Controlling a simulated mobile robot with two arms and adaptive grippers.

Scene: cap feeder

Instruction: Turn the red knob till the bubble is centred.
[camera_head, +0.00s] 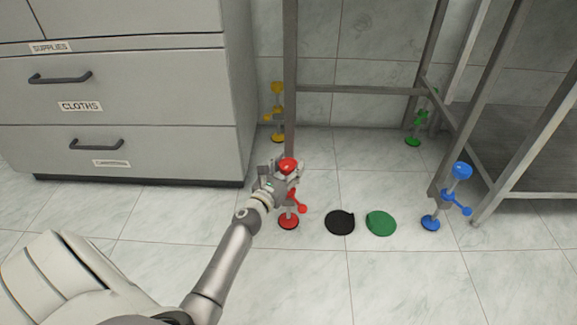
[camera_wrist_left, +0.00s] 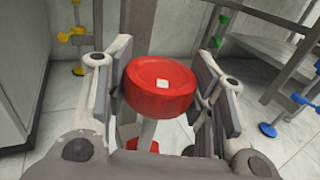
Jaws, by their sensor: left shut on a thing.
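A red side lever (camera_head: 300,208) sticks out below the knob. No bubble is visible in either view. My right gripper is not in view.
A yellow knob (camera_head: 277,88), a green knob (camera_head: 424,114) and a blue knob (camera_head: 462,171) are at the other legs. A black disc (camera_head: 340,222) and a green disc (camera_head: 381,223) lie on the floor. A grey drawer cabinet (camera_head: 190,85) stands left.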

